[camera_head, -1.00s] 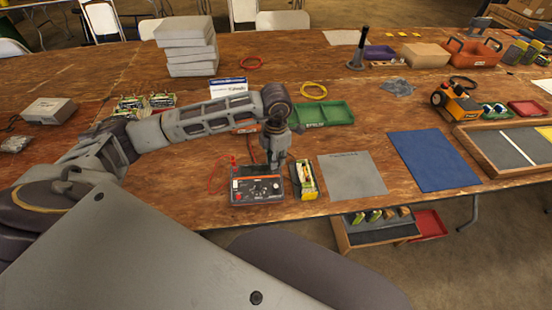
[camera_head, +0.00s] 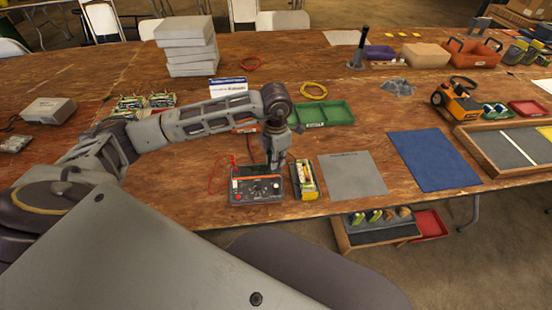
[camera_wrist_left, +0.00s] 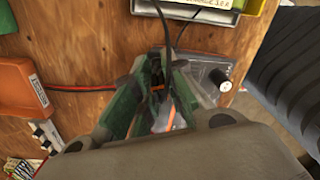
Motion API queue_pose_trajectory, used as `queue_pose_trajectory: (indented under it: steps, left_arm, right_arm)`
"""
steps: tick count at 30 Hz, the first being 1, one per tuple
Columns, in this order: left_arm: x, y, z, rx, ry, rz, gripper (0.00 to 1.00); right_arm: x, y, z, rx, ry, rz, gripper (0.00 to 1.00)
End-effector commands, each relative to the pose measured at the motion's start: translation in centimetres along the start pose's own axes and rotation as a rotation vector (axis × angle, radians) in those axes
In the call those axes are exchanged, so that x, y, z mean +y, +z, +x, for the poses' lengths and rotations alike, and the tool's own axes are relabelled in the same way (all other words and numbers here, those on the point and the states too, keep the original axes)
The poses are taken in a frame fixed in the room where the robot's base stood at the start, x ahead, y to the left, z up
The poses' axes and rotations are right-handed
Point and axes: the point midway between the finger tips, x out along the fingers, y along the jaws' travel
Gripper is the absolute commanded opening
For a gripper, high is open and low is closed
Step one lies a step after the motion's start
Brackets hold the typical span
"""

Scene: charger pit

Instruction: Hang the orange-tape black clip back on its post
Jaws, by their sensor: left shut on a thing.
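The tester box (camera_head: 257,186), dark with a grey face and knobs, stands at the table's front edge. Part of its clear top and a knob show in the left wrist view (camera_wrist_left: 217,78). My left gripper (camera_head: 276,163) points down at the box's back right. In the left wrist view its green-padded fingers (camera_wrist_left: 163,82) are shut on the black clip (camera_wrist_left: 157,84), with orange tape showing between them. A black lead runs up from there. The fingers hide most of the clip, and I cannot make out its post. My right gripper is out of view.
A yellow-and-green box (camera_head: 305,181) stands close to the tester's right. A red lead (camera_head: 216,172) loops on its left. A green tray (camera_head: 324,113) lies behind. A grey mat (camera_head: 352,175) and a blue mat (camera_head: 434,161) lie flat to the right.

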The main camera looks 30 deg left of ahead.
Motion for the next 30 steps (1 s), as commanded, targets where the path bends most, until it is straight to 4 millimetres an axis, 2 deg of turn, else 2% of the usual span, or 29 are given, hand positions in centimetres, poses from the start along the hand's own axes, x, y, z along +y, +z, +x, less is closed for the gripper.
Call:
queue_pose_trajectory:
  steps: [3, 4, 9, 10, 25, 27, 30]
  left_arm:
    - [0.01, 0.0, -0.01, 0.0, 0.0, 0.0, 0.0]
    - [0.0, 0.0, 0.0, 0.0, 0.0, 0.0, 0.14]
    - [0.0, 0.0, 0.0, 0.0, 0.0, 0.0, 0.36]
    - [0.0, 0.0, 0.0, 0.0, 0.0, 0.0, 0.38]
    - [-0.01, 0.0, 0.01, 0.0, 0.0, 0.0, 0.38]
    - [-0.01, 0.0, 0.01, 0.0, 0.0, 0.0, 0.46]
    - [-0.01, 0.0, 0.01, 0.0, 0.0, 0.0, 0.47]
  right_arm:
    - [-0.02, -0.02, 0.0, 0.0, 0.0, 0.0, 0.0]
    - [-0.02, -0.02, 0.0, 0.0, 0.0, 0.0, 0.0]
    - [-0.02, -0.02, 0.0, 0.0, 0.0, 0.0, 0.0]
    - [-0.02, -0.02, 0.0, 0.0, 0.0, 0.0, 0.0]
    - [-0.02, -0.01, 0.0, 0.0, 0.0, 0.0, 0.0]
    - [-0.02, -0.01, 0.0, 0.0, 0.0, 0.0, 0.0]
    - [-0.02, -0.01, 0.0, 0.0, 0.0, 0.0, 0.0]
